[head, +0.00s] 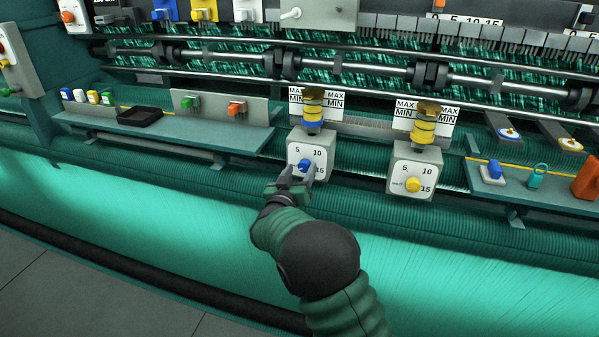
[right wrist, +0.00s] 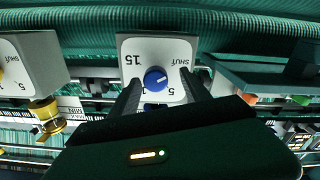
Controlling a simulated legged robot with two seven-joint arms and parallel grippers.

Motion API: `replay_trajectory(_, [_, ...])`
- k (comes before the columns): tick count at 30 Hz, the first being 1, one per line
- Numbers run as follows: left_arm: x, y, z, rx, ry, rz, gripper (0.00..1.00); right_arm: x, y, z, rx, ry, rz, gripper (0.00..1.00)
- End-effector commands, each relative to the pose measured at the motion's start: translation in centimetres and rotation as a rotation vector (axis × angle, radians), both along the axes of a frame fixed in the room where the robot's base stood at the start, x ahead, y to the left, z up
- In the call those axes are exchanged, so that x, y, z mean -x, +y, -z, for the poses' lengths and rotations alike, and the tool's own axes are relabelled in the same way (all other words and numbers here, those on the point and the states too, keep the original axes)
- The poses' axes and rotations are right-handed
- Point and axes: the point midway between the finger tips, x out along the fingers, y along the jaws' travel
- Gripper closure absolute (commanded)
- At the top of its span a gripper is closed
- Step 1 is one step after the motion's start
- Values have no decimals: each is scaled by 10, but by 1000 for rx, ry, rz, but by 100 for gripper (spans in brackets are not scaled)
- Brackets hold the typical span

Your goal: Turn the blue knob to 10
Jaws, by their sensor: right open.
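The blue knob (head: 304,165) is on a white dial box (head: 320,148) whose face shows 5, 10 and 15. In the right wrist view, which is upside down, the blue knob (right wrist: 155,79) has a short white mark, and SHUT is also printed on the dial. I cannot tell exactly which label the mark points at. My right gripper (head: 297,174) is open in front of the dial. Its fingers stand on either side of the knob, with gaps showing between them and it. The gripper hides the dial's lower left in the head view. My left gripper is out of view.
A similar box with a yellow knob (head: 413,185) stands to the right. A shelf (head: 190,136) with a black tray (head: 139,116) and switches is at left. Another shelf (head: 540,187) holds a teal padlock-like item (head: 538,176) and an orange container (head: 587,178).

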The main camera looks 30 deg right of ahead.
Motion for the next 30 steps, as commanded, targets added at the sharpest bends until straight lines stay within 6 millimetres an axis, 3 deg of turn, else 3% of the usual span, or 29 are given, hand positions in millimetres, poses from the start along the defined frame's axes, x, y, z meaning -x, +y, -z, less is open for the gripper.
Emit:
replay_trajectory(7, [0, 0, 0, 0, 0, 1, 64, -1, -1, 0, 0, 0, 1, 47])
replay_trajectory(19, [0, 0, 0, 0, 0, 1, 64, 0, 1, -1, 1, 0, -1, 100])
replay_trajectory(30, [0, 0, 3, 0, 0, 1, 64, -1, 1, 0, -24, -31, -2, 100])
